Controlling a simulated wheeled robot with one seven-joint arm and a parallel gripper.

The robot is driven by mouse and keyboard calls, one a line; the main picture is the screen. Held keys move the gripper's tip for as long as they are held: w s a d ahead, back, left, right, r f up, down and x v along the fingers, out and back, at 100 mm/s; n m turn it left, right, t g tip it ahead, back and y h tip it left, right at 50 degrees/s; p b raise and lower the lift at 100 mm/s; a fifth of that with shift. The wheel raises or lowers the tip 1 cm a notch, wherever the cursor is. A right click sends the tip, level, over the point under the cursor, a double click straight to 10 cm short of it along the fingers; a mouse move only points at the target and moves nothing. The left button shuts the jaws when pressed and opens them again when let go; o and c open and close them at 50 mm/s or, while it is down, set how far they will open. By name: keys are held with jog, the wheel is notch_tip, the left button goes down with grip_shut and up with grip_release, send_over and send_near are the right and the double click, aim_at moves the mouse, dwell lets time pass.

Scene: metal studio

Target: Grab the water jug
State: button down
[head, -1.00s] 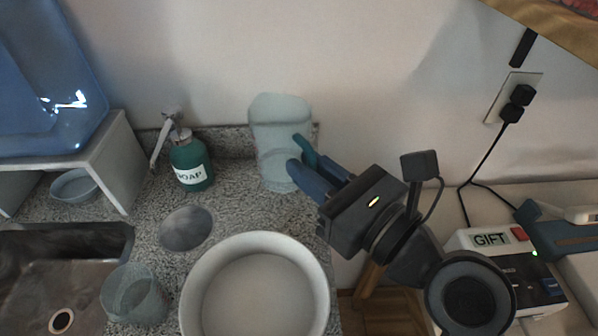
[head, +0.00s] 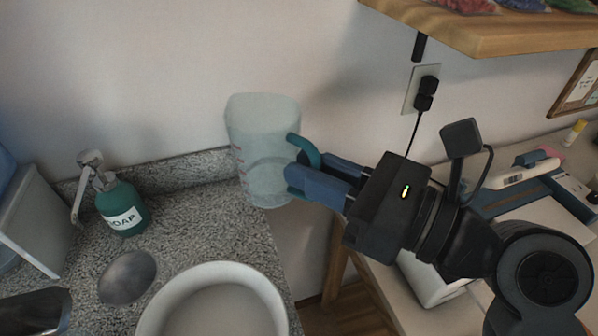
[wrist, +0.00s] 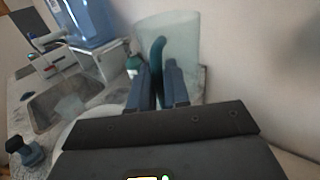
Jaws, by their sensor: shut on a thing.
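The water jug (head: 262,140) is a translucent pale pitcher with a teal handle (head: 306,146). It stands upright by the wall at the back right end of the granite counter. My gripper (head: 294,178) comes from the right and is shut on the handle. In the wrist view the jug (wrist: 178,35) rises beyond the fingers, with the handle (wrist: 157,58) between them, and my gripper (wrist: 158,75) is at the bottom of that view. The jug's base overlaps the counter's right edge in the head view; I cannot tell whether it touches the counter.
A green soap bottle (head: 122,208) stands on the granite counter (head: 190,235) to the left. A white bowl (head: 155,325) is in front. A wooden shelf (head: 490,38) juts out upper right. A lower desk with devices lies right, beyond a gap.

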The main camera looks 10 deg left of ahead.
jog(key=shift+d+r, duration=0.3)
jog(key=shift+d, duration=0.1)
jog(key=shift+s, duration=0.1)
jog(key=shift+d, duration=0.1)
